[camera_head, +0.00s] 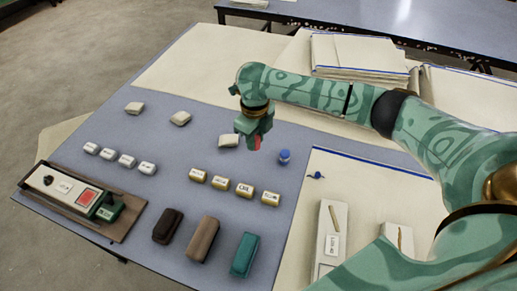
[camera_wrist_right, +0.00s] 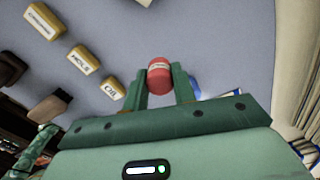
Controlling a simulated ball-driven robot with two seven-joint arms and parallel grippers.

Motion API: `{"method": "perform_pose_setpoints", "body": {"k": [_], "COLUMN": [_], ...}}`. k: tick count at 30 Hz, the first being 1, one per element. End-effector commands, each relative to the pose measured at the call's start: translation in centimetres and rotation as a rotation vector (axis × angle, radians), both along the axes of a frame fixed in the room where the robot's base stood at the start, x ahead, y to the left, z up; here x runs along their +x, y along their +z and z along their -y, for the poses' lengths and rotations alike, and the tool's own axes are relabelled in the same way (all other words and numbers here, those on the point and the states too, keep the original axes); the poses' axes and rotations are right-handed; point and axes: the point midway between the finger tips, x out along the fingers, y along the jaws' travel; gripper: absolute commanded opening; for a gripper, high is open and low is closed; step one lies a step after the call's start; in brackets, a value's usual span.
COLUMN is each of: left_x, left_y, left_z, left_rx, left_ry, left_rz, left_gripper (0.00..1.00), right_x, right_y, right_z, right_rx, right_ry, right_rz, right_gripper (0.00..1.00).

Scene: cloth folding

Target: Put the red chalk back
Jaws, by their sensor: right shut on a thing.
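The red chalk (camera_wrist_right: 159,76) is a short red cylinder with a pale band. In the right wrist view it sits between the two green fingers of my right gripper (camera_wrist_right: 160,80), which is shut on it. In the head view the right gripper (camera_head: 254,138) points down above the middle of the blue-grey table, with a bit of the red chalk (camera_head: 258,143) showing at its fingertips. A blue chalk-like cylinder (camera_head: 284,156) is just right of it on the table. My left gripper is not in view.
Yellow labelled blocks (camera_head: 221,183) and white labelled blocks (camera_head: 119,160) stand in rows. Dark, brown and teal blocks (camera_head: 244,255) lie at the front. A wooden tray (camera_head: 45,207) is at left. Pale boxes (camera_head: 331,222) are at right.

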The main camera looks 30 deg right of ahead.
Motion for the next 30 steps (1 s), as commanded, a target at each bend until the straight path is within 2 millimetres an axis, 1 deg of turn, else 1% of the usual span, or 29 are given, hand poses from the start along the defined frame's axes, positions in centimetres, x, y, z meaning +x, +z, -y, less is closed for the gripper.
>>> {"method": "perform_pose_setpoints", "body": {"k": [5,8,9,12,14,20,24,25,26,27,30], "left_x": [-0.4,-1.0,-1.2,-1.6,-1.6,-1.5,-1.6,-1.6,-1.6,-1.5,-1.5], "left_y": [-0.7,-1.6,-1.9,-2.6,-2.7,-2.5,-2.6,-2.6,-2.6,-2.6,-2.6], "left_z": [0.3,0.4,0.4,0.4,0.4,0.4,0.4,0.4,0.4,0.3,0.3], "left_rx": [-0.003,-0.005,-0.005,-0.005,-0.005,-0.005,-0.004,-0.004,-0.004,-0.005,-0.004], "left_ry": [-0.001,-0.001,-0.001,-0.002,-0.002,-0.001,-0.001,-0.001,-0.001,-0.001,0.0], "left_rz": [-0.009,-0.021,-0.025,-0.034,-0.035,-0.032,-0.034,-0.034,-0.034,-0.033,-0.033], "left_gripper": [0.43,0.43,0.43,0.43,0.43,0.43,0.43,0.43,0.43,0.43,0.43], "right_x": [0.2,0.5,0.5,0.5,0.6,0.6,0.6,0.6,0.6,0.6,0.6], "right_y": [-1.1,-2.7,-3.5,-5.3,-5.6,-5.2,-5.6,-5.6,-5.6,-5.6,-5.6], "right_z": [0.9,1.9,2.1,2.0,2.0,1.9,1.9,1.9,1.9,1.9,1.9], "right_rx": [-0.001,-0.001,0.0,0.0,0.0,-0.001,-0.001,0.0,-0.001,-0.001,-0.001], "right_ry": [-0.002,-0.003,-0.001,0.0,0.0,0.0,0.0,0.0,0.0,0.0,0.0], "right_rz": [-0.001,-0.003,-0.005,-0.003,-0.001,0.003,0.001,0.002,0.003,0.003,0.003], "right_gripper": [0.08,0.08,0.08,0.08,0.08,0.08,0.08,0.29,0.37,0.48,0.48]}}
